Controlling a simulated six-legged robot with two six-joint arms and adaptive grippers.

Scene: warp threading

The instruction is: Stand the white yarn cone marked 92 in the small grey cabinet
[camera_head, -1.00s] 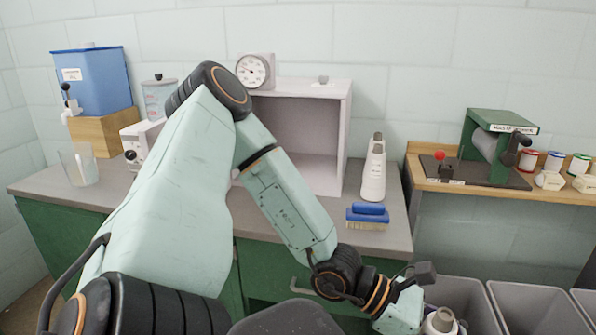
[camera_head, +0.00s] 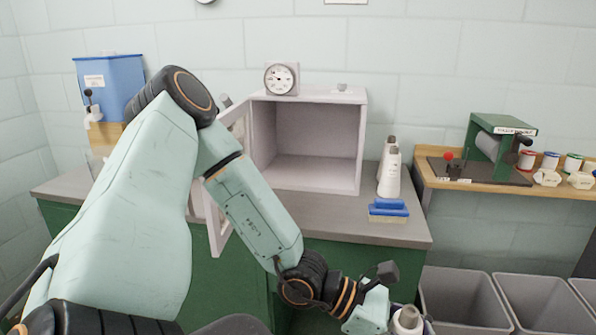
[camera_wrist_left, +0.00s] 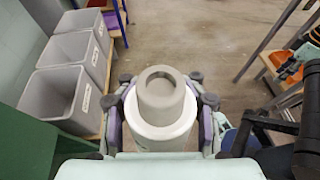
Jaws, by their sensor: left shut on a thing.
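The white yarn cone (camera_wrist_left: 160,128) with its grey-beige top is upright between the fingers of my left gripper (camera_wrist_left: 160,115) in the left wrist view. In the head view the cone (camera_head: 407,318) shows at the bottom edge, partly cut off; I cannot read any number on it. My left gripper is shut on it, low and in front of the counter. The small grey cabinet (camera_head: 362,145) stands on the counter with its front open and its inside empty. Its door (camera_head: 216,222) hangs open at the left, partly behind my arm. My right gripper is not in view.
A dial gauge (camera_head: 281,79) sits on the cabinet. Grey bins (camera_head: 460,300) stand below right. A blue tank (camera_head: 108,85) is at the left. The counter (camera_head: 320,215) in front of the cabinet is narrow.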

